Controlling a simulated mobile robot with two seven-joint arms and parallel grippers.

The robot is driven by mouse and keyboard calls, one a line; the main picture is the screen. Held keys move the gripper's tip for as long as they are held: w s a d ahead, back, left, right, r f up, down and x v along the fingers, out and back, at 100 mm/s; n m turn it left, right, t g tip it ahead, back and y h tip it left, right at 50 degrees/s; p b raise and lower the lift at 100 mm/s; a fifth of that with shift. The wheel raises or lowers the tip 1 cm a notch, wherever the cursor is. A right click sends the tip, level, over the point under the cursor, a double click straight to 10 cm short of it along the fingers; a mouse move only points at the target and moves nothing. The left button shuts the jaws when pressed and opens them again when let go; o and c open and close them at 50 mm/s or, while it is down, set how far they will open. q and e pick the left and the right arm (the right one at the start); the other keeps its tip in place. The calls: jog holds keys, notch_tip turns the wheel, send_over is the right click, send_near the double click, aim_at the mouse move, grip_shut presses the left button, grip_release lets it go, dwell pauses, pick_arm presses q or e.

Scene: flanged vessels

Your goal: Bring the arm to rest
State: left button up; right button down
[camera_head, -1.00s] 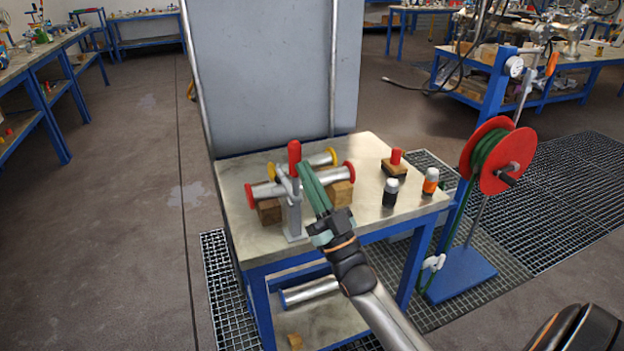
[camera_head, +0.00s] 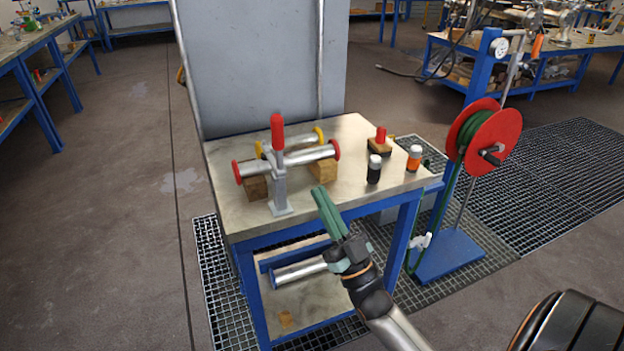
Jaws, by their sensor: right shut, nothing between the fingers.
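My right gripper (camera_head: 318,190) has its green fingers together with nothing between them. It is in front of the workbench (camera_head: 238,219), with its fingertips over the bench's front part. A toggle clamp (camera_head: 279,182) with a red handle stands upright on the bench, left of the fingertips and apart from them. Behind the clamp, a silver tube with red end flanges (camera_head: 308,157) rests across two wooden blocks (camera_head: 323,170). A second tube with yellow ends (camera_head: 318,136) lies behind it, partly hidden. My left gripper does not show.
A black-bodied bottle (camera_head: 374,170), an orange bottle (camera_head: 413,158) and a red-handled stamp-like piece (camera_head: 380,143) stand on the bench's right side. A red hose reel (camera_head: 487,138) on a blue stand is to the right. Another tube (camera_head: 298,272) lies on the lower shelf.

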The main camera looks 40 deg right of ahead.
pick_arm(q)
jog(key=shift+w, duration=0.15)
pick_arm(e)
jog(key=shift+s+f, duration=0.45)
jog(key=a+f+g+y, duration=0.1)
jog(key=a+f+g, duration=0.4)
jog(key=f, duration=0.4)
jog(key=a+f+g, duration=0.5)
jog(key=f, duration=0.4)
jog(key=s+a+f+n+g+y, duration=0.1)
jog(key=s+a+f+n+g, duration=0.1)
jog(key=s+a+f+g, duration=0.7)
pick_arm(q)
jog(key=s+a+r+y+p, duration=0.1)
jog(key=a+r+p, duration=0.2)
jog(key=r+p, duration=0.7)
jog(key=p, duration=0.3)
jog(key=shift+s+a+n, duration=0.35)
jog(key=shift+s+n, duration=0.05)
pick_arm(e)
jog(key=s+d+r+t, duration=0.1)
jog(key=s+d+r, duration=0.3)
jog(key=r, duration=0.3)
jog(key=shift+s+d+r+t+h, duration=0.15)
jog(key=shift+s+d+t+h, duration=0.15)
jog(key=shift+s, duration=0.25)
